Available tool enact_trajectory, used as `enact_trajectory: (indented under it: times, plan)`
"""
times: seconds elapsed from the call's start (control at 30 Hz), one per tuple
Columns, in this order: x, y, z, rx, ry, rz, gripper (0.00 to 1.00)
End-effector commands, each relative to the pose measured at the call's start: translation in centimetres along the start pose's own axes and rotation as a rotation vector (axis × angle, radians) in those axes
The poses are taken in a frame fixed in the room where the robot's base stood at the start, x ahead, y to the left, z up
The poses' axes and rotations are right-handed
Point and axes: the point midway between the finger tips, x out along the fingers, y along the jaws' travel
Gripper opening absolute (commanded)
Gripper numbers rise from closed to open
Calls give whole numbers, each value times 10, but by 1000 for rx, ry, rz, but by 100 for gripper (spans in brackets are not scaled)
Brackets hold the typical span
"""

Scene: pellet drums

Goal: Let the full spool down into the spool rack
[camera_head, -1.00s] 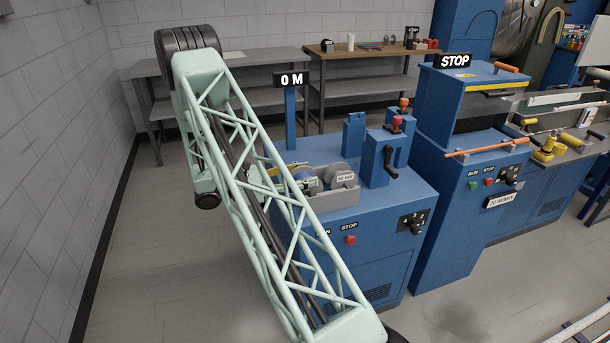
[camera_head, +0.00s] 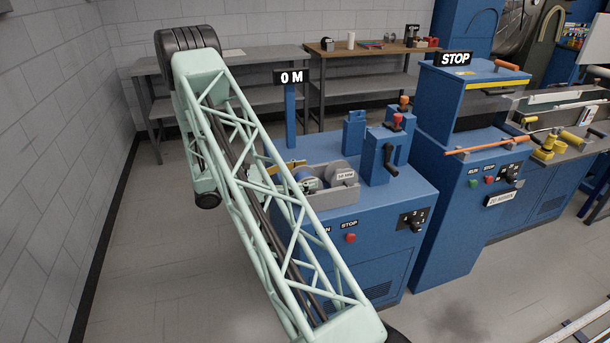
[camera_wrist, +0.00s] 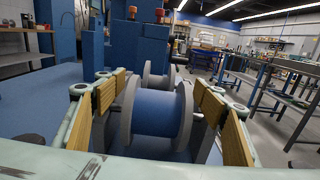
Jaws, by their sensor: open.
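A spool with a blue middle and grey flanges fills the centre of the wrist view (camera_wrist: 158,118). Gaps show between the pads and the flanges. A second grey-flanged spool (camera_wrist: 160,79) is just behind it. The underside of the near spool is hidden, so I cannot tell what it rests on. My arm partly covers the holder in the head view.
Blue upright posts (camera_head: 383,155) with a crank handle stand beside the holder. A sign reading 0 M (camera_head: 291,79) stands on a post behind. Another blue machine (camera_head: 470,150) is at the right. Open floor (camera_head: 150,270) lies at the left.

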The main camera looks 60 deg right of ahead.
Motion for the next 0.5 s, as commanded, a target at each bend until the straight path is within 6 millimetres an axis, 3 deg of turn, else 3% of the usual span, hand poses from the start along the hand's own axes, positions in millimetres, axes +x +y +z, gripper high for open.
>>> enact_trajectory:
  times: [0.27, 0.5]
  plan:
    - [-9, 0, 0, 0, 0, 1, 64]
    - [-32, 1, 0, 1, 0, 2, 64]
